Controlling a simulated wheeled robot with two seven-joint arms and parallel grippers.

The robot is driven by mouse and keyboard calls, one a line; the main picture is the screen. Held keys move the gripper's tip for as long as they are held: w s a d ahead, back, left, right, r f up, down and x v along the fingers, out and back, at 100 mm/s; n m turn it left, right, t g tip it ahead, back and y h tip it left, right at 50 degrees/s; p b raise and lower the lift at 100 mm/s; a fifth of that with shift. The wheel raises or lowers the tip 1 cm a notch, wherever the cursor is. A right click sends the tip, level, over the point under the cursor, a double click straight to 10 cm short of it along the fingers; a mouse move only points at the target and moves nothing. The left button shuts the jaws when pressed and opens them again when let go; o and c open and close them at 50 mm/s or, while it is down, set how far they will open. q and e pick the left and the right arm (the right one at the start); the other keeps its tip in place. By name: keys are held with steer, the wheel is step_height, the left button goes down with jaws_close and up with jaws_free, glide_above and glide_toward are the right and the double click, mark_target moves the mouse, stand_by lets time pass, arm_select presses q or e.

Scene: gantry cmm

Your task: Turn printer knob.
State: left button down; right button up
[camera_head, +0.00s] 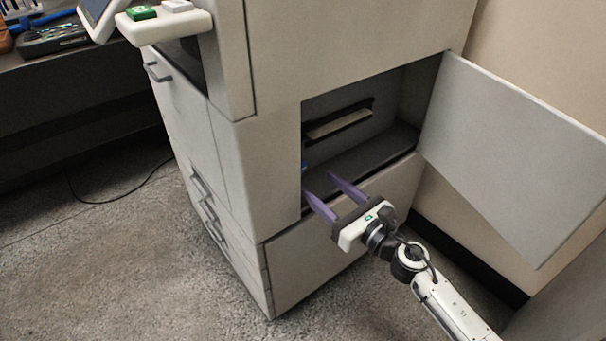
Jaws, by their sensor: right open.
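The printer (270,80) is a large pale grey cabinet in the middle of the head view. Its side door (520,150) is swung open to the right and shows a dark compartment (350,165). A small blue part (304,168) shows at the compartment's left edge; it may be the knob, but it is mostly hidden by the cabinet's edge. My right gripper (332,193) is open and empty, with its purple fingers pointing at the lower left of the compartment opening. The left gripper is not in view.
A slot with a pale bar (338,122) is in the compartment's back wall. Drawer handles (205,205) stick out on the printer's left face. A dark bench (60,95) with tools stands at the far left. A black cable (115,198) lies on the open floor.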

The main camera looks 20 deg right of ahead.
steer(key=x, duration=0.6)
steer(key=shift+w, duration=0.15)
arm_select(q)
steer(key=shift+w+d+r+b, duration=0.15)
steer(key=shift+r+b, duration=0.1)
steer(key=shift+b, duration=0.1)
arm_select(e)
steer(key=shift+w+a, duration=0.25)
steer(key=shift+w, duration=0.4)
steer(key=c, duration=1)
